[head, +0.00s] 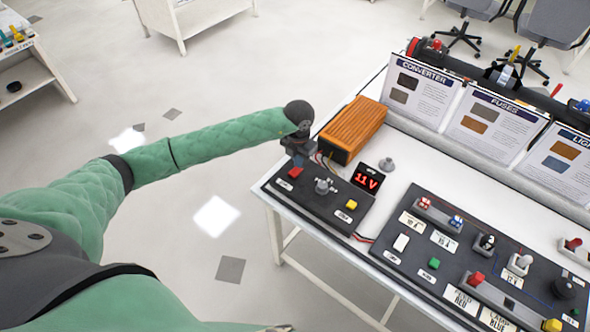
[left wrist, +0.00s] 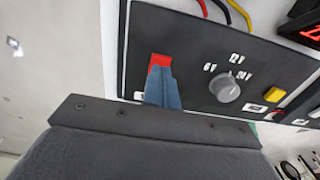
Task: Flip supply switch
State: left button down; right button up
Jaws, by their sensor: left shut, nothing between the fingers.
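The supply unit is a dark panel (head: 326,208) at the near left corner of the bench. A red switch (head: 295,172) sits at its left end, and it also shows in the left wrist view (left wrist: 160,61). My left gripper (head: 297,158) is shut and empty, reaching down at the panel's left end. In the left wrist view its blue-grey fingers (left wrist: 163,90) overlap the lower part of the red switch. I cannot tell whether they touch it. A grey knob (left wrist: 226,89) with voltage marks and a yellow button (left wrist: 275,95) are to the right. My right gripper is not in view.
A red display (head: 368,181) reads 11 V. An orange finned converter box (head: 353,130) stands behind the panel, with wires between. A second dark panel (head: 455,262) with switches and lamps lies to the right. Sign boards (head: 490,122) line the back. Floor left of the bench is clear.

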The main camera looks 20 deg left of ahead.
pick_arm(q)
jog(key=shift+r+p, duration=0.7)
jog(key=shift+r, duration=2)
